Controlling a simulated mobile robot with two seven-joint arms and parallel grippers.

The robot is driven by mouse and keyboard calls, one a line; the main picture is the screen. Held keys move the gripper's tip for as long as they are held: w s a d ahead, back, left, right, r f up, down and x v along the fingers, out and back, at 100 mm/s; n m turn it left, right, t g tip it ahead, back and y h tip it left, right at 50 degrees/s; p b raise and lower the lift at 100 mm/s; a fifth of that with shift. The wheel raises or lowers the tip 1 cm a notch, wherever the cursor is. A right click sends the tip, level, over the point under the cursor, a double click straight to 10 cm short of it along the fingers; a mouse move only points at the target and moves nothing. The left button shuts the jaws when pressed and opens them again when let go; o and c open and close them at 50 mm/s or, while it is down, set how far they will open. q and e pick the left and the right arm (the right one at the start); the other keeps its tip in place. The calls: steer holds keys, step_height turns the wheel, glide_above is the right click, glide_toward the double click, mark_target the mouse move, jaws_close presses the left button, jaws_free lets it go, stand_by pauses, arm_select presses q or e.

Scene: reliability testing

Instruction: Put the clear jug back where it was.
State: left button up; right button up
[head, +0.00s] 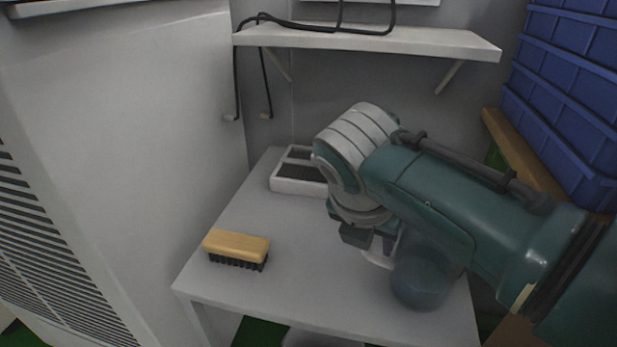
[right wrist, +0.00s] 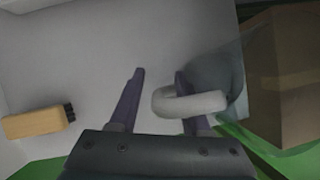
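The clear jug (head: 422,278) stands on the right front part of the grey table (head: 310,262), partly hidden behind my right arm. In the right wrist view its see-through body (right wrist: 214,76) is right of the fingers, and its white handle (right wrist: 190,104) reaches across the right finger into the gap. My right gripper (head: 372,250) is low beside the jug's handle. The right wrist view shows its two purple fingers (right wrist: 160,73) spread apart, with a gap between the left finger and the handle. I cannot tell whether a finger touches the handle. My left gripper is in neither view.
A wooden brush (head: 237,247) lies at the table's left front. A white tray with dark inserts (head: 297,182) is at the back. A wall shelf (head: 370,40) with a black cable hangs above. Blue crates (head: 565,95) stand at right, a white cabinet (head: 130,130) at left.

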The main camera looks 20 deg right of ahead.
steer(key=shift+r, duration=0.25)
steer(key=p+v, duration=0.6)
steer(key=v, duration=0.5)
steer(key=shift+s+r+p, duration=0.15)
steer(key=shift+r+p, duration=0.15)
steer(key=shift+p, duration=0.05)
steer(key=shift+a, duration=0.15)
